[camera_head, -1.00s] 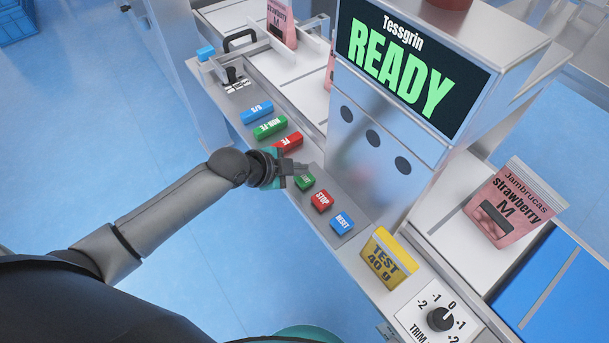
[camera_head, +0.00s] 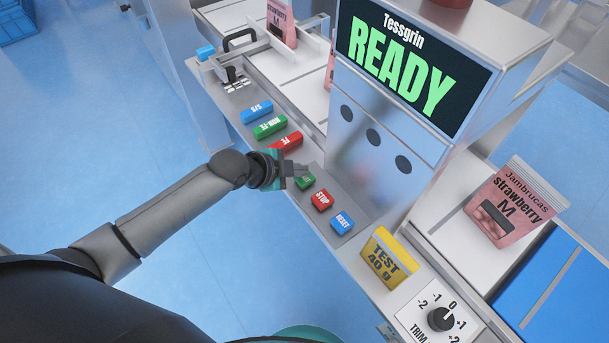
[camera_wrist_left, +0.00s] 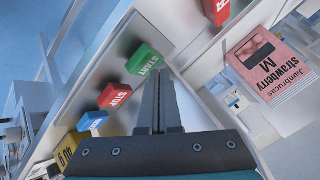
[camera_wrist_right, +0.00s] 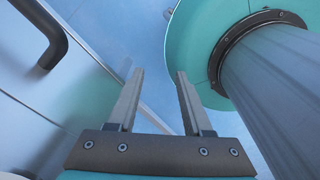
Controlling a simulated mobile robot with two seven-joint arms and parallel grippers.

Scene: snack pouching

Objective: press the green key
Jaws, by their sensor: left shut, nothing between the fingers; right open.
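The green START key (camera_head: 306,183) sits on the panel in front of the machine, in line with the red STOP key (camera_head: 321,200) and the blue RESET key (camera_head: 342,222). My left gripper (camera_head: 302,170) is shut and empty, with its tips beside and partly over the green key in the head view. In the left wrist view the green key (camera_wrist_left: 146,60) is fully in sight, just left of the closed fingers (camera_wrist_left: 157,85); I cannot tell whether they touch it. My right gripper (camera_wrist_right: 155,90) is open and empty, away from the keys.
The screen (camera_head: 410,68) reads READY. Blue, green and red bars (camera_head: 270,127) lie farther along the ledge. A yellow TEST 40 g block (camera_head: 388,258) and a TRIM dial (camera_head: 441,319) stand nearer. A strawberry pouch (camera_head: 513,203) is at right.

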